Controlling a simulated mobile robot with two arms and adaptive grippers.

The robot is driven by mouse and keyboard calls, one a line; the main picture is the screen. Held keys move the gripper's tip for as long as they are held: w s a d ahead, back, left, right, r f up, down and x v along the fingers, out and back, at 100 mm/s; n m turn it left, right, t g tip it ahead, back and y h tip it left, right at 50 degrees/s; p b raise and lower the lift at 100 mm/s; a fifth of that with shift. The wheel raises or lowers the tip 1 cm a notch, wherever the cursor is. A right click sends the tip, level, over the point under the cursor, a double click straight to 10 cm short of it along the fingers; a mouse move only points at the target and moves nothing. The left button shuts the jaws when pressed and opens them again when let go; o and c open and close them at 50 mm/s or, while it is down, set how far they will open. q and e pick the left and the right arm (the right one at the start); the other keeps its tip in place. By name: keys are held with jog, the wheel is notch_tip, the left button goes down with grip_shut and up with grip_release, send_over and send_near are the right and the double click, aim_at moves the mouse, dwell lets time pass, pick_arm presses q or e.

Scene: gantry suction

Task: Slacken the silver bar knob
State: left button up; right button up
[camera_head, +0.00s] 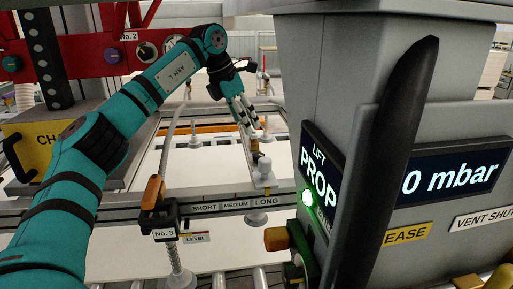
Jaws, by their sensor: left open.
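My left gripper (249,129) reaches in from the upper left, its fingers pointing down and apart. A small orange-and-dark knob (254,147) is just below the fingertips, at the silver bar (192,191). I cannot tell which of these is the bar knob, or whether the fingers touch anything. My right gripper is not in view.
A black clamp marked No. 3 with an orange lever (152,192) sits on the bar to the left. A grey console (325,90) with a green light and a "0 mbar" display (452,178) fills the right. A long dark shape (400,150) stands in front of it. White panels (205,166) lie below.

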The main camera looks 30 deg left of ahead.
aim_at(259, 153)
pick_arm(q)
jog(key=p+x, duration=0.3)
jog(key=x, duration=0.6)
jog(key=shift+w, duration=0.2)
jog(key=shift+p+x, duration=0.5)
jog(key=shift+x, duration=1.1)
jog(key=shift+a, duration=0.1)
jog(key=shift+c, duration=0.2)
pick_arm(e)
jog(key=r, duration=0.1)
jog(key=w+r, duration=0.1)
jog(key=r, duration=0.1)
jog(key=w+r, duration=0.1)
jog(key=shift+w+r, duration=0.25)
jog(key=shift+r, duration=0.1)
pick_arm(q)
jog(key=c, duration=1.1)
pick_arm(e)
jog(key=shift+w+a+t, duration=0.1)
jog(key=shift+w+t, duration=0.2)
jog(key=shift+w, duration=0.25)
